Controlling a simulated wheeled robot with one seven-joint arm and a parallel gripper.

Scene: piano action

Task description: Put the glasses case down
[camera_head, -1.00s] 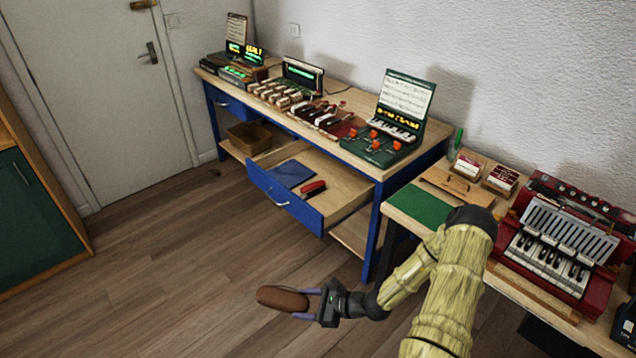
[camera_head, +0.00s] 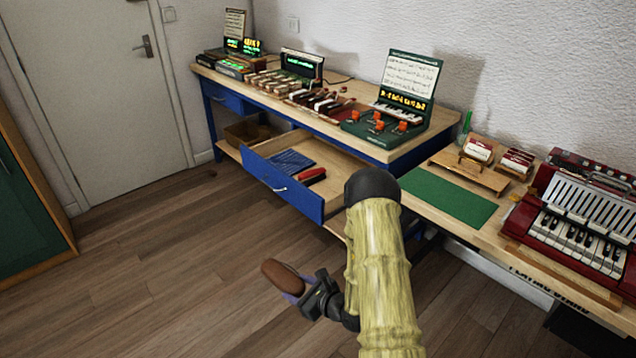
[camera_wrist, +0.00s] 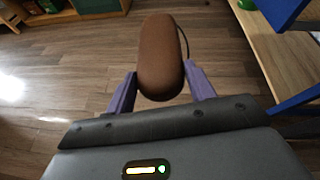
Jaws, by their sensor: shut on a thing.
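My gripper (camera_head: 301,290) is shut on a brown, rounded glasses case (camera_head: 282,276) and holds it in the air over the wooden floor, in front of the blue bench. In the wrist view the glasses case (camera_wrist: 160,58) sits between the two purple fingers of my gripper (camera_wrist: 160,85), its far end pointing away from the palm. My arm covers part of the space between the bench and the right-hand table.
An open blue drawer (camera_head: 287,190) holds a blue item and a red item (camera_head: 311,175). A green mat (camera_head: 447,197) lies bare on the right-hand table, beside a wooden stand (camera_head: 470,170) and a red accordion (camera_head: 575,222). The workbench top (camera_head: 415,147) carries several devices.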

